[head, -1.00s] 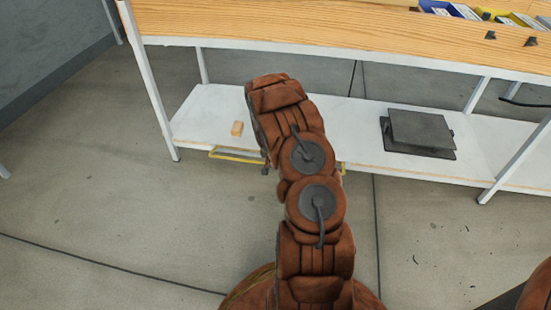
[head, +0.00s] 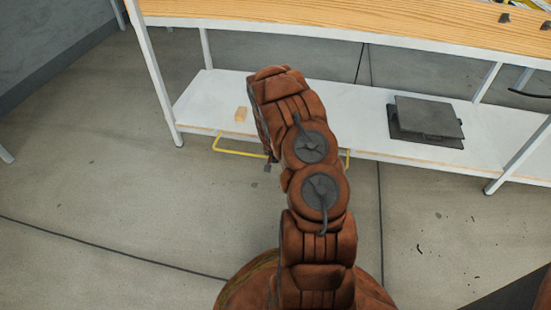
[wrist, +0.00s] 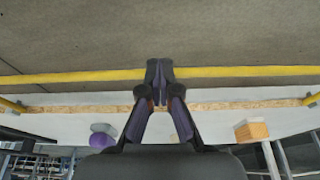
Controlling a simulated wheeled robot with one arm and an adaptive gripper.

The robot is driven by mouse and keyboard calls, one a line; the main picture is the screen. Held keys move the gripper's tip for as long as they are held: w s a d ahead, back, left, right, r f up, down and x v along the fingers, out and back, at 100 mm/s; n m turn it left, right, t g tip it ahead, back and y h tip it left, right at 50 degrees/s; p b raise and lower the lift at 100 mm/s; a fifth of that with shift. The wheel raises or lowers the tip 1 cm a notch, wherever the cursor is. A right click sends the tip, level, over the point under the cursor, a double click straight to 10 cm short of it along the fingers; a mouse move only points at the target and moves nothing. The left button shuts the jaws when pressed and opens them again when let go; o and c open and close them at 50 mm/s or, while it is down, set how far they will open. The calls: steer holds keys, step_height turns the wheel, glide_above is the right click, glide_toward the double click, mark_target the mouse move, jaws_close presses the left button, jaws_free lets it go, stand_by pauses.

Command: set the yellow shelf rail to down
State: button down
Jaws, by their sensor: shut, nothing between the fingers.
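The yellow shelf rail (head: 238,153) runs along the front of the white lower shelf, standing out from its edge on short side arms. Its middle is hidden behind my arm in the head view, and its right end shows past the arm. In the wrist view the rail (wrist: 235,72) crosses the whole picture in front of the floor. My gripper (wrist: 160,68) is shut and empty, with its fingertips overlapping the middle of the rail; whether they touch it I cannot tell. In the head view only a dark tip of my gripper (head: 268,167) shows.
A small wooden block (head: 240,114) lies on the white shelf (head: 205,105), and a dark flat box (head: 428,120) sits farther right. A purple round object (wrist: 102,135) shows in the wrist view. The wooden tabletop (head: 330,15) is above. The floor in front is clear.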

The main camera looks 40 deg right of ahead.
steer(key=shift+r, duration=0.1)
steer(key=s+a+r+p, duration=0.4)
steer(key=a+r+p, duration=0.1)
steer(key=r, duration=0.5)
steer(key=shift+s+a+r, duration=0.3)
steer(key=shift+a+r, duration=0.05)
steer(key=shift+a, duration=0.5)
